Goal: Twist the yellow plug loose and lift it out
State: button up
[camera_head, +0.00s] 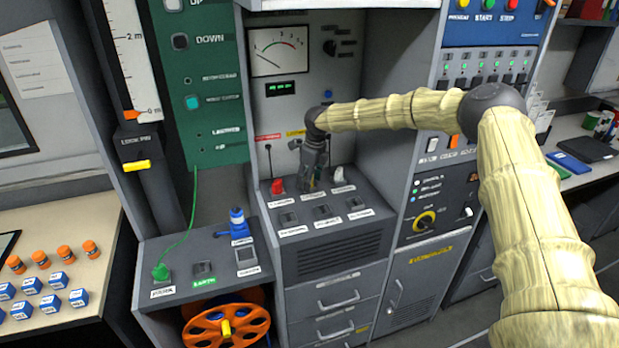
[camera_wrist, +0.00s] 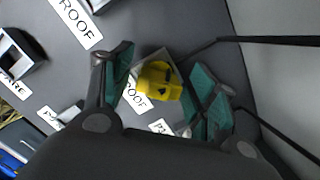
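The yellow plug (camera_wrist: 158,82) shows in the wrist view, seated in or over a grey square socket beside a label ending in "ROOF". My gripper (camera_wrist: 163,72) is open, with a teal-padded finger on each side of the plug and a small gap seeming to remain at each side. In the head view my gripper (camera_head: 314,182) points down at the grey console top (camera_head: 365,228), between a red plug (camera_head: 277,186) and a white plug (camera_head: 339,174). The yellow plug is hidden behind my gripper there.
Dark cables run close to my right finger in the wrist view. An empty-looking socket (camera_wrist: 14,55) lies to the left. In the head view several sockets line the console front, a meter panel (camera_head: 279,50) stands behind, and a blue plug (camera_head: 238,222) stands on the left shelf.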

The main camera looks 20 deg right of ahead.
jog(key=c, duration=0.3)
jog(key=shift+s+r, duration=0.15)
jog(key=shift+r, duration=0.05)
jog(key=c, duration=0.5)
jog(key=shift+f, duration=0.1)
jog(key=shift+n+p, duration=0.4)
jog(key=shift+n, duration=1.6)
jog(key=shift+n+g+y, duration=0.3)
jog(key=shift+n+g, duration=0.2)
jog(key=shift+n, duration=1.5)
